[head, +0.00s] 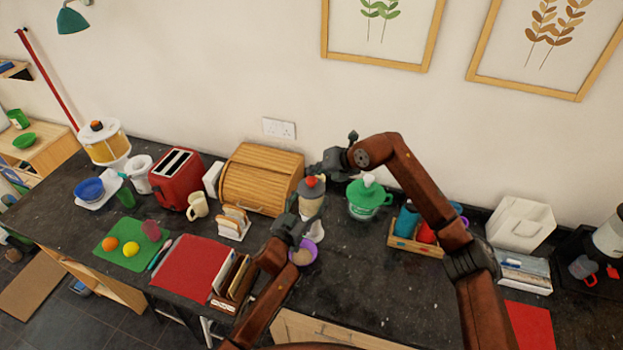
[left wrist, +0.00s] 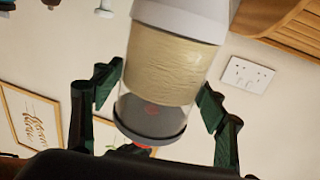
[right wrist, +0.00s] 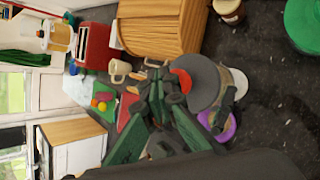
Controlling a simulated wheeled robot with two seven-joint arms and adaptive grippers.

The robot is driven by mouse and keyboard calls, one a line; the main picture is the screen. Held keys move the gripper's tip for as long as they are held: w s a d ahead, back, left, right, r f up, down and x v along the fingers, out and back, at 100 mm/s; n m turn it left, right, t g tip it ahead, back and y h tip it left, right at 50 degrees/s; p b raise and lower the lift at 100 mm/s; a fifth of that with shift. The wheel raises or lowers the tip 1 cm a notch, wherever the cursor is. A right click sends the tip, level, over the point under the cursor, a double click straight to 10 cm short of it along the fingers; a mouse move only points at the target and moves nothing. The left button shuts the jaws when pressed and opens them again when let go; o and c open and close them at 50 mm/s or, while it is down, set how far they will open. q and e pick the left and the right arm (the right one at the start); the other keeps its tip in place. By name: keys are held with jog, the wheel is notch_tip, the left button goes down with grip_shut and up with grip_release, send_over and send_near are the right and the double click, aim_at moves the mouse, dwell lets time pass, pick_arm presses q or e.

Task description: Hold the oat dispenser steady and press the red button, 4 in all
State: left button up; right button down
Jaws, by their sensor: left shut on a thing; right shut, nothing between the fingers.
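The oat dispenser (head: 313,205) stands upright on the dark counter, with beige contents, a grey lid and a red button (head: 311,180) on top. My left gripper (head: 298,228) is shut on its body; in the left wrist view the dispenser (left wrist: 172,65) appears inverted between the fingers. My right gripper (head: 313,172) is shut and empty, close above the lid. In the right wrist view its closed fingertips (right wrist: 158,88) are beside the red button (right wrist: 182,80); contact cannot be told. A purple bowl (head: 310,246) with beige contents sits in front of the dispenser.
A wooden bread box (head: 262,178) stands left of the dispenser. A green-lidded jar (head: 365,203) and a wooden tray (head: 414,246) of cups stand to the right. A file rack (head: 232,283) lies left of my left arm. The counter right of the bowl is clear.

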aim_at(314, 179)
jog(key=shift+r, duration=0.1)
jog(key=shift+r, duration=2.5)
notch_tip(314, 179, up, 4)
jog(key=shift+f, duration=0.1)
dwell(0.5)
jog(key=shift+f, duration=4.4)
